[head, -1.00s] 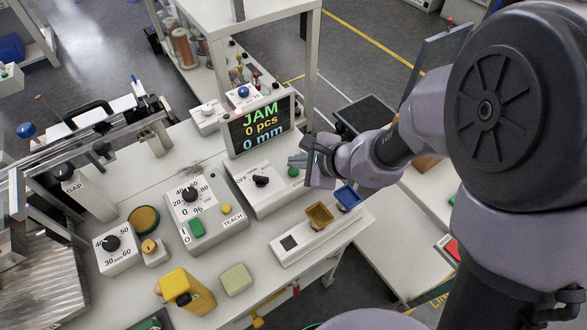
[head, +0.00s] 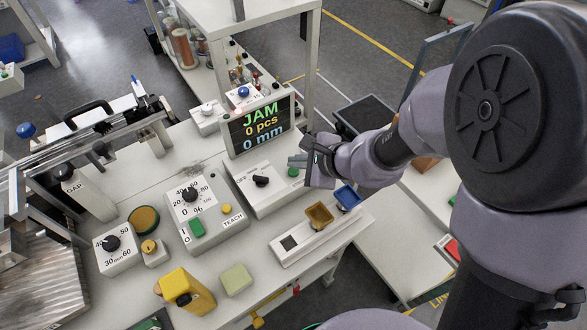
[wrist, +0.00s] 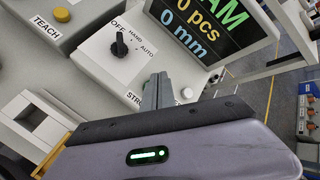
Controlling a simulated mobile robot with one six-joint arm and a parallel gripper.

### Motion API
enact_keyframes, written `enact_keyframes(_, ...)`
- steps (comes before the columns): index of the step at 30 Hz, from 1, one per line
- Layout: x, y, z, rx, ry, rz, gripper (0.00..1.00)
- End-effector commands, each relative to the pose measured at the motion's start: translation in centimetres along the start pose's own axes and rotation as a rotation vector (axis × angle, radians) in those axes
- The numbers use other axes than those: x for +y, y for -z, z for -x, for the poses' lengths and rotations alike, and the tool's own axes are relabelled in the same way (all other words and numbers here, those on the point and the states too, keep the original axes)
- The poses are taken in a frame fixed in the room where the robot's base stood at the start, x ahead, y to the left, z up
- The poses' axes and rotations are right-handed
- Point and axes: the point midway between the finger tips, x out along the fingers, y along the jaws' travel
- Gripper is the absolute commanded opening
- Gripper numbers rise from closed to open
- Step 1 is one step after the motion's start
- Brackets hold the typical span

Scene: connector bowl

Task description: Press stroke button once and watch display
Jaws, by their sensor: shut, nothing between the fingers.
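The display (head: 262,126) reads JAM, 0 pcs and 0 mm, and its lower part shows in the wrist view (wrist: 205,25). In front of it stands a white control box (head: 262,190) with a black selector knob (head: 260,181) marked OFF, HAND and AUTO. A green button (head: 293,172) sits at the box's right end in the head view. My gripper (head: 293,160) is shut and empty, its fingertips close to that button. In the wrist view the fingers (wrist: 157,82) partly cover a label starting "STRO". The green button is hidden there, and contact cannot be told.
A TEACH box (head: 215,220) with a dial stands left of the control box. A small white round knob (wrist: 187,93) shows beside the fingers in the wrist view.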

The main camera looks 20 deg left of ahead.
Motion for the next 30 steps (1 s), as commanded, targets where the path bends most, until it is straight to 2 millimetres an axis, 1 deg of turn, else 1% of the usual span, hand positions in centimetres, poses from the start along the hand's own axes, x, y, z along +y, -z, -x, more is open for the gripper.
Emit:
enact_keyframes(13,0.48,0.49,-0.67,0.000,0.000,0.000,0.00)
enact_keyframes(30,0.53,0.54,-0.75,0.000,0.000,0.000,0.00)
